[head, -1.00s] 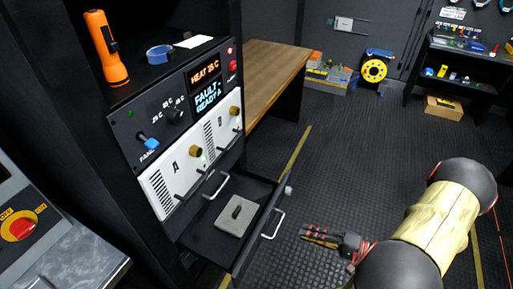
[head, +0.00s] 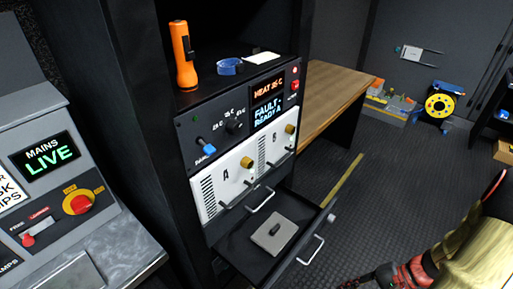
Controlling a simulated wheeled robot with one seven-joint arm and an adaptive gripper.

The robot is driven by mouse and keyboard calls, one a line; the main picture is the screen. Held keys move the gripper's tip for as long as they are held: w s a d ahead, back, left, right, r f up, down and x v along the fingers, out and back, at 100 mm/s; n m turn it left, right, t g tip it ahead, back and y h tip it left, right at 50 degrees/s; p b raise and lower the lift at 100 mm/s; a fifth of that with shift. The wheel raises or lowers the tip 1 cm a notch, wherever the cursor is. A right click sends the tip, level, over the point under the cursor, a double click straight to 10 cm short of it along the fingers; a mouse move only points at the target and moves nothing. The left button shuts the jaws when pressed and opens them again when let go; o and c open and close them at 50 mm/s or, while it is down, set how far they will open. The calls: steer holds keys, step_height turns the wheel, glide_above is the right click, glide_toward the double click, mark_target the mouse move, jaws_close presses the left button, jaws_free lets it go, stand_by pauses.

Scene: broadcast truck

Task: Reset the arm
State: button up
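My arm (head: 472,240) reaches into the lower right of the head view, with a yellowish sleeve and dark joints. My gripper is mostly cut off at the bottom edge, near the red and dark wrist parts (head: 412,275), so its fingers cannot be made out. It is right of and apart from the open drawer (head: 310,250). The rack panel (head: 235,125) shows "HEAT 35 C" and "FAULT READY A" on its display (head: 268,103). Below it are white modules marked A (head: 226,175) and B (head: 275,139). A grey plate with a dark handle (head: 274,236) lies in the drawer.
An orange flashlight (head: 183,58) and blue tape roll (head: 230,67) sit on the rack top. A mains console (head: 70,200) reading "LIVE" stands at left. A wooden bench (head: 330,95) and yellow cable reel (head: 440,104) are behind. The floor (head: 385,185) right of the drawer is clear.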

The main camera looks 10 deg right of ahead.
steer(key=w+a+r+n+g+h, duration=0.1)
steer(key=w+r+n+h, duration=0.2)
steer(key=r, duration=0.5)
steer(key=w+a+r+n+h, duration=0.1)
steer(key=r+n+h, duration=0.2)
steer(key=r+h, duration=0.3)
steer(key=w+a+r+n+t, duration=0.2)
steer(key=a+r+n+t, duration=0.2)
steer(key=a+r, duration=0.9)
steer(key=r+n, duration=0.1)
steer(key=n, duration=0.2)
steer(key=shift+w, duration=0.4)
